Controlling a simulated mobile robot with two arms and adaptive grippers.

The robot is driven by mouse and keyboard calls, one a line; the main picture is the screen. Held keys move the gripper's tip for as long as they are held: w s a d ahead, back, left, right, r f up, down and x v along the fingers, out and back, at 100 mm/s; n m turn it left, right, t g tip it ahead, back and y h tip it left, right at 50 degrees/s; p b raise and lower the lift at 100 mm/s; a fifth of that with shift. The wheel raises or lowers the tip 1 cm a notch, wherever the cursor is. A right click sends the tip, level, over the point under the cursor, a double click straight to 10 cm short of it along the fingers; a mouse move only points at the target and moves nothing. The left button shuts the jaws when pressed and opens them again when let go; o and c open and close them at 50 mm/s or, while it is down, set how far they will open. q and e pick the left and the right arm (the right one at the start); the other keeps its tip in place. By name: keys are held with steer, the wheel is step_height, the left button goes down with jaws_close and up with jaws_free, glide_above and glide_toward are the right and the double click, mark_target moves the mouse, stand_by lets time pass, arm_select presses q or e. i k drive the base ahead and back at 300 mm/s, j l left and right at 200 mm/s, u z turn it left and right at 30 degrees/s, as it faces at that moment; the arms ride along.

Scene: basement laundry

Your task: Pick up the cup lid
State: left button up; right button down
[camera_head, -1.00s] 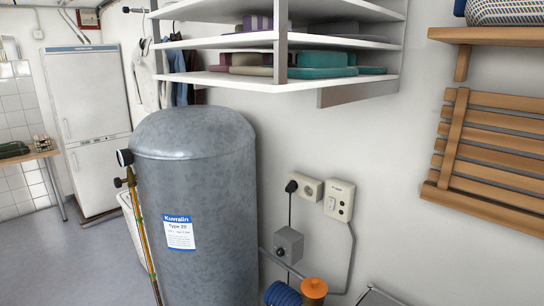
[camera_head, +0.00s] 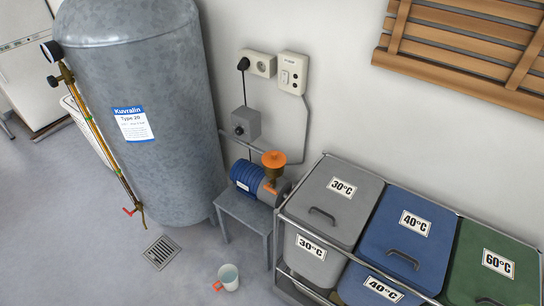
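A small white cup (camera_head: 229,278) stands on the floor at the bottom of the head view, left of the laundry bins. Its top shows a pale blue-green round surface; I cannot tell whether this is a lid or the inside of the cup. A small orange-red part shows at its left side. I cannot make out a separate cup lid. Neither of my grippers is in view.
A grey tank (camera_head: 150,140) stands at the left. A blue pump (camera_head: 246,177) with an orange cap sits on a grey stool (camera_head: 240,210). Grey (camera_head: 333,205), blue (camera_head: 408,235) and green bins (camera_head: 497,262) stand right. Floor around the drain (camera_head: 162,252) is clear.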

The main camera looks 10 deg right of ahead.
mark_target(271, 159)
steer(key=i+j, duration=0.3)
steer(key=i+j+z, duration=0.75)
steer(key=j, duration=0.15)
